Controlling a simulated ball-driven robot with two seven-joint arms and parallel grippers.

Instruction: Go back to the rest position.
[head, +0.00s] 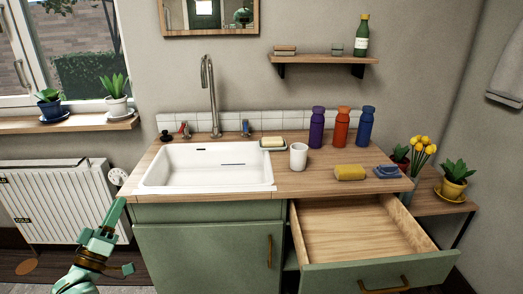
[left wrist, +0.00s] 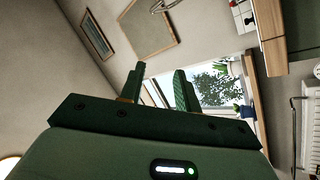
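My left gripper (head: 115,212) is at the lower left of the head view, in front of the washstand cabinet and near the radiator. It is raised and touches nothing that I can see. In the left wrist view its two fingers (left wrist: 158,88) stand apart with nothing between them, so it is open and empty. That view looks towards the wall and window, tilted. My right gripper is in neither view.
A drawer (head: 375,268) stands pulled out and empty on the right of the green cabinet (head: 200,248). The wooden counter (head: 290,182) holds a white sink (head: 205,168), a white cup (head: 298,157), several bottles and a yellow sponge (head: 349,173). A radiator (head: 50,205) is at left.

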